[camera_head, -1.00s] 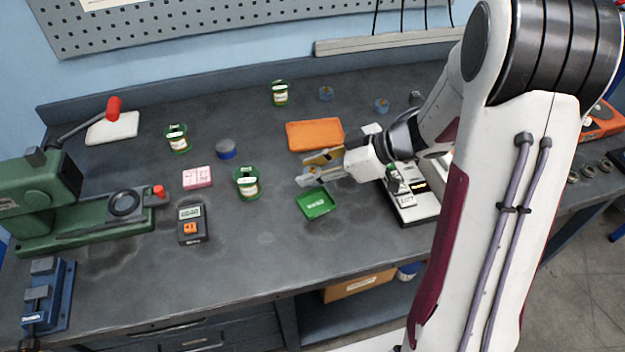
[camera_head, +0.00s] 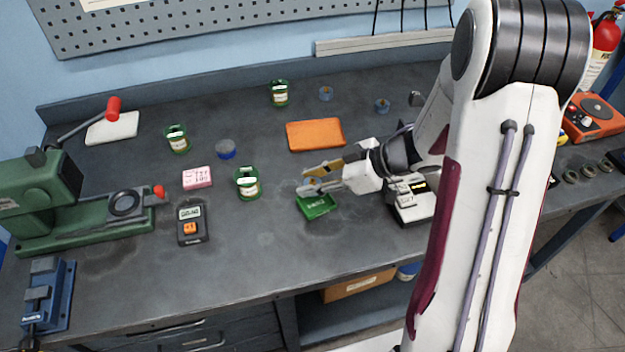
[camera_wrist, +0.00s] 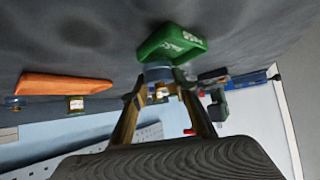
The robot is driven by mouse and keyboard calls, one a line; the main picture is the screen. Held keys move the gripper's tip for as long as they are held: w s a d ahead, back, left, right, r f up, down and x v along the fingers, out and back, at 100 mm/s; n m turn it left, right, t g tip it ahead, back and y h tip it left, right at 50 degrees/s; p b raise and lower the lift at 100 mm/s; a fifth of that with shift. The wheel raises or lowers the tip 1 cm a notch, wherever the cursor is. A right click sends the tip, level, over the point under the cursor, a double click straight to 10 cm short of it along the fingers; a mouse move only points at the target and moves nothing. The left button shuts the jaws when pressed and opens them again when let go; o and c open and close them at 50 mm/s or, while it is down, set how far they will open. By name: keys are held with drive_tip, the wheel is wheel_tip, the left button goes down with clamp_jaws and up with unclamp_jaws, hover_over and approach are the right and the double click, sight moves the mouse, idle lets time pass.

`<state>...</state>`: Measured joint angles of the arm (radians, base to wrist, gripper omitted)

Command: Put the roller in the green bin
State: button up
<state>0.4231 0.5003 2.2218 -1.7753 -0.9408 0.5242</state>
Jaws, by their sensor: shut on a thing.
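The green bin (camera_head: 316,205) is a small open tray on the bench; it also shows in the wrist view (camera_wrist: 172,42). My gripper (camera_head: 306,182) is over the bin's back edge in the head view. It is shut on a small blue-grey round piece, which I take to be the roller (camera_wrist: 158,73). In the wrist view the roller sits between my fingertips (camera_wrist: 159,84) and overlaps the bin's near edge. The fingers hide part of the roller in the head view. I cannot tell the height of the roller above the bin.
An orange tray (camera_head: 315,134) lies behind my gripper. A green tin (camera_head: 248,183) and a meter (camera_head: 192,222) stand to the left. A white-and-black device (camera_head: 410,208) stands close on the right, beside my arm. The bench in front of the bin is clear.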

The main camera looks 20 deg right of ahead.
drive_tip(key=shift+f, duration=0.1)
drive_tip(key=o, duration=1.2)
drive_tip(key=shift+o, duration=0.2)
drive_tip(key=v, duration=1.2)
